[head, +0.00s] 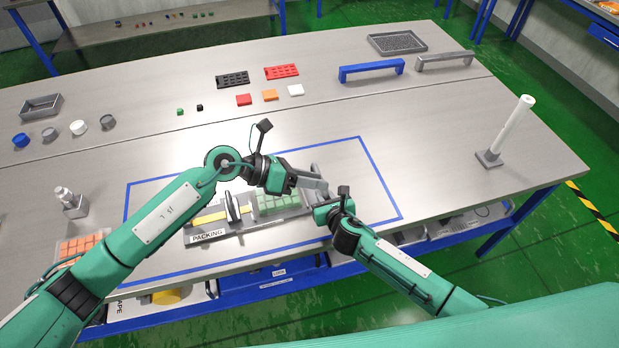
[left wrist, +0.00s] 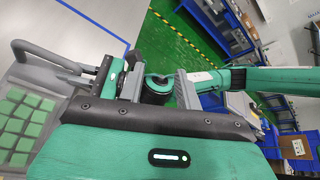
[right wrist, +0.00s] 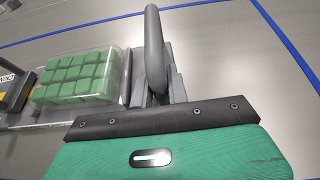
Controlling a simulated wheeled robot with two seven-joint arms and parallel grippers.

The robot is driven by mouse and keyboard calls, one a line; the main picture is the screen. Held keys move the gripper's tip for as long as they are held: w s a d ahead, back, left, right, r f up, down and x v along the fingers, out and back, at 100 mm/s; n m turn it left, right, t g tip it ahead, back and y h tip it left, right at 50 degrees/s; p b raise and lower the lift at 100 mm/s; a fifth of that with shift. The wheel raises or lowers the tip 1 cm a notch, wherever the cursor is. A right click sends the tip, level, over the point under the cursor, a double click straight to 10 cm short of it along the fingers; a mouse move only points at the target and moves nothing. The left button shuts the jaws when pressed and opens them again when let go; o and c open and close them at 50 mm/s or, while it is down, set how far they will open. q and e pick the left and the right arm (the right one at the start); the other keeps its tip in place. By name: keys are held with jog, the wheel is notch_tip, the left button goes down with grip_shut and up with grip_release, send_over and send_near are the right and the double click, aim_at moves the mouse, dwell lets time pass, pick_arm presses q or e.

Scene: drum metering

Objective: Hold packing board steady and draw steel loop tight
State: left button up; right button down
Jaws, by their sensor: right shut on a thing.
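The grey packing board (head: 240,227), labelled PACKING, lies inside the blue outline on the table. It carries a clear box of green blocks (head: 277,203), a yellow strip and a dark upright part. A steel loop (right wrist: 153,45) stands at the board's right end; it also shows at the left of the left wrist view (left wrist: 45,57). My right gripper (right wrist: 158,85) is shut on the loop, its fingers on either side. My left gripper (left wrist: 160,82) is open, its fingers apart, close above the right gripper in the head view. The left fingertips partly hide the loop there.
A white post (head: 512,125) stands at the right. Blue and grey handles (head: 371,69) lie at the back. A tray of orange blocks (head: 80,246) and a small metal piece (head: 70,203) are at the left.

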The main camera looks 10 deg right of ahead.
pick_arm(q)
jog(key=n+y, duration=1.1)
jog(key=n, duration=0.3)
send_near(227, 198)
jog(key=shift+t, duration=0.4)
jog(key=x, duration=0.8)
jog(key=shift+s, duration=0.4)
grip_shut()
